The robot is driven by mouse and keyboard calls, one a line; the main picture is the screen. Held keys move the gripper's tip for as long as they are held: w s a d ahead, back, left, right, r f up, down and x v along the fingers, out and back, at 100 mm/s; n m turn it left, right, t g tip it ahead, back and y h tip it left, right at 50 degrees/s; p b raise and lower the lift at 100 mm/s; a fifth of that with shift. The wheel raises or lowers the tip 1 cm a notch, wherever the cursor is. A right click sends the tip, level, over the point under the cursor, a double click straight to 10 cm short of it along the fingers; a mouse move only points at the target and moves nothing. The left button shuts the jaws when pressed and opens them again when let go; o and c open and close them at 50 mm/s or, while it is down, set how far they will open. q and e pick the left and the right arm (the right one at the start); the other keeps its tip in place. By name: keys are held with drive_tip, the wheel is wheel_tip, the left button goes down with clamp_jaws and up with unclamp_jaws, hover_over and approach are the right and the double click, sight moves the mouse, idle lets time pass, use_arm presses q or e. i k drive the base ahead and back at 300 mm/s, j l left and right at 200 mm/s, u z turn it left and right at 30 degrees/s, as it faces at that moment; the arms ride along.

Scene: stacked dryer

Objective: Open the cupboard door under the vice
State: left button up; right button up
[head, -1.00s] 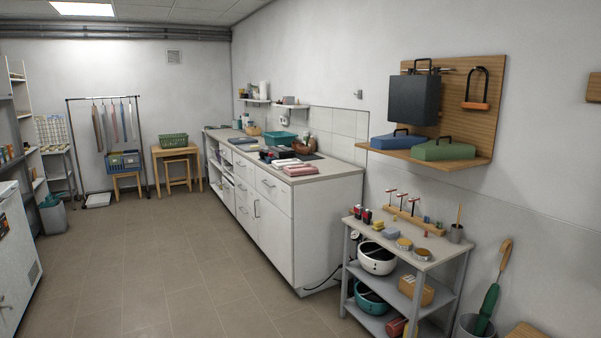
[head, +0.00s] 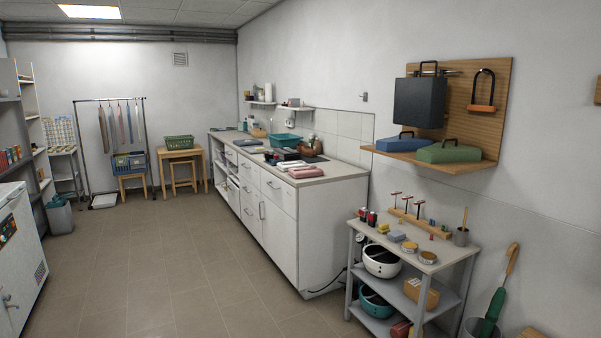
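A long white counter unit (head: 312,240) with drawers and cupboard doors stands along the right wall in the head view. One cupboard door (head: 275,228) with a vertical handle is on its front near the close end, below drawers, and it looks closed. I cannot make out a vice on the worktop (head: 325,178) or elsewhere, so I cannot tell which door is under it. Neither of my grippers is in view.
A grey shelf trolley (head: 448,257) with tools and pots stands in front at the right, below a wooden wall panel (head: 457,122). A white chest appliance (head: 22,255) is at the left. The tiled floor (head: 180,265) between is clear. A clothes rack (head: 97,99) stands at the back.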

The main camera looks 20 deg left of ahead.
sight(280, 230)
drive_tip(key=i+j+u, duration=1.05)
drive_tip(key=i, duration=0.15)
drive_tip(key=i+u, duration=0.35)
drive_tip(key=i, duration=2)
drive_tip(key=i+j+z, duration=0.1)
drive_tip(key=i, duration=0.55)
drive_tip(key=i+j, duration=0.15)
drive_tip(key=i, duration=0.45)
drive_tip(key=i+j+z, duration=0.15)
drive_tip(key=i, duration=0.45)
